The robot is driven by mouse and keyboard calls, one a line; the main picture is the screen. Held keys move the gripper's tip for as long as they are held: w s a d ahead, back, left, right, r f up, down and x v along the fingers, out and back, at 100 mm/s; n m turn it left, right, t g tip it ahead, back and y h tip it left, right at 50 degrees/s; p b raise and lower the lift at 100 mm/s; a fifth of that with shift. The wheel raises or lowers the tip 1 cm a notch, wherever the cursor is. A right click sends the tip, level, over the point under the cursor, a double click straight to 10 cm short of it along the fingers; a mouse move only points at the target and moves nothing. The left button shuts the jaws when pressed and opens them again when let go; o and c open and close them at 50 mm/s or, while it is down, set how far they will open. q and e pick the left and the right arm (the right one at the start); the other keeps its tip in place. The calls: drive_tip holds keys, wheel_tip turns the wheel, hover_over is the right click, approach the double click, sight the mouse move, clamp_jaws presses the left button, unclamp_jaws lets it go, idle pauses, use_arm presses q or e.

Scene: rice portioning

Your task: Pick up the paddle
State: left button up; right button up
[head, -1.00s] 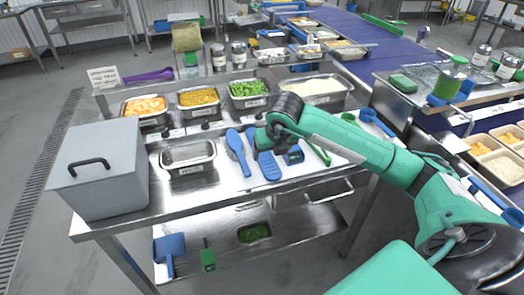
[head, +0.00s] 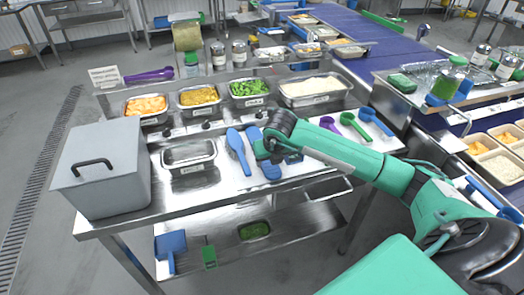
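A blue flat paddle (head: 269,171) lies on the white mat on the steel table, its handle running away toward the back. My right gripper (head: 277,154) is low over this paddle, with its dark wrist hiding part of it. Its fingertips look spread apart, one on either side of the paddle; I cannot tell if they touch it. A second blue utensil (head: 236,143), with a rounded head, lies just to the left. My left gripper is not in view.
A purple utensil (head: 328,123), a green one (head: 354,126) and a blue scoop (head: 376,122) lie to the right. A steel pan (head: 189,155) and a grey lidded box (head: 103,170) stand left. Food pans, including rice (head: 313,89), line the back.

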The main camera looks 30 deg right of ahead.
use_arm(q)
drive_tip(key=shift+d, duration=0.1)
use_arm(e)
drive_tip(key=c, duration=0.3)
drive_tip(key=shift+r, duration=0.1)
